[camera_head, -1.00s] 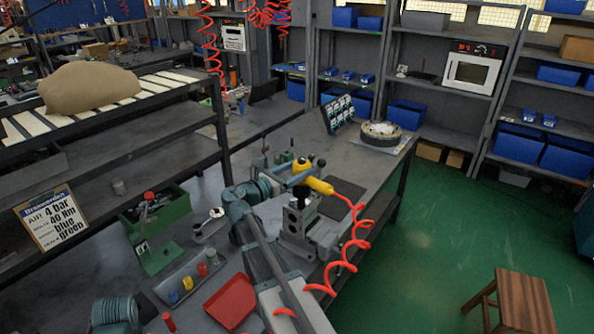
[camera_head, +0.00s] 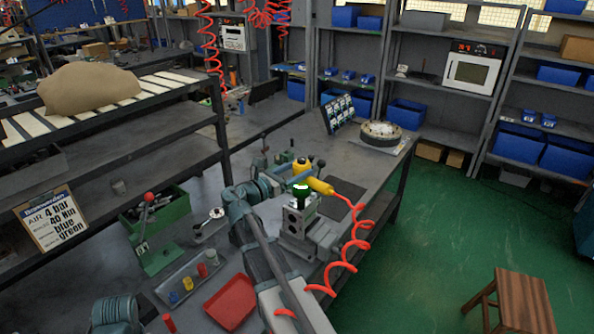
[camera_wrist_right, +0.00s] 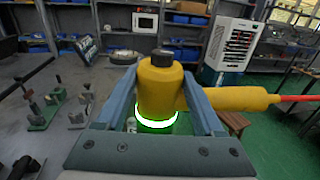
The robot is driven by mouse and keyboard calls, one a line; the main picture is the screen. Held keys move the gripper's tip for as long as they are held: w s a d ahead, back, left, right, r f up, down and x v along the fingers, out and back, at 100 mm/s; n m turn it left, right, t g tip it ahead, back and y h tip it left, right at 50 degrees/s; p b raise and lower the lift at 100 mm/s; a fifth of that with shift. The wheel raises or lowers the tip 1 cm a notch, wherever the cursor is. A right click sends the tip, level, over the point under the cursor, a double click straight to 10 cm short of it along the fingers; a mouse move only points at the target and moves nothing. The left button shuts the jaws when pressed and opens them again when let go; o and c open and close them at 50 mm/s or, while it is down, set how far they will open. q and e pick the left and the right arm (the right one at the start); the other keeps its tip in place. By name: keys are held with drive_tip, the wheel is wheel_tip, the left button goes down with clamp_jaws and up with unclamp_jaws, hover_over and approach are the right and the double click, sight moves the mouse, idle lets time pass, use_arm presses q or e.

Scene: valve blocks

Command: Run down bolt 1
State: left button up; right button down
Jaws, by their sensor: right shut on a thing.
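My right gripper (camera_wrist_right: 163,88) is shut on a yellow tool (camera_wrist_right: 157,82), its two fingers on either side of the body. A bright green-white ring glows around the tool's lower end in the right wrist view. In the head view the tool (camera_head: 318,186) is upright over a grey metal valve block (camera_head: 296,217), with its green-lit lower end at the block's top. Bolt 1 is hidden under the tool, so I cannot see how it sits. My left gripper is not in view.
A red coiled hose (camera_head: 357,243) runs from the tool's handle along the bench's right side. A red tray (camera_head: 231,302), a green-based lever press (camera_head: 158,255) and a grey tray with small coloured parts (camera_head: 187,284) lie left. A round flange (camera_head: 381,133) stands behind.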

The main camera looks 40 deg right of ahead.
drive_tip(key=shift+r+p, duration=0.35)
drive_tip(key=shift+r, duration=0.3)
wheel_tip(320, 180, up, 6)
drive_tip(key=p, duration=0.6)
drive_tip(key=shift+f, duration=0.25)
idle(0.4)
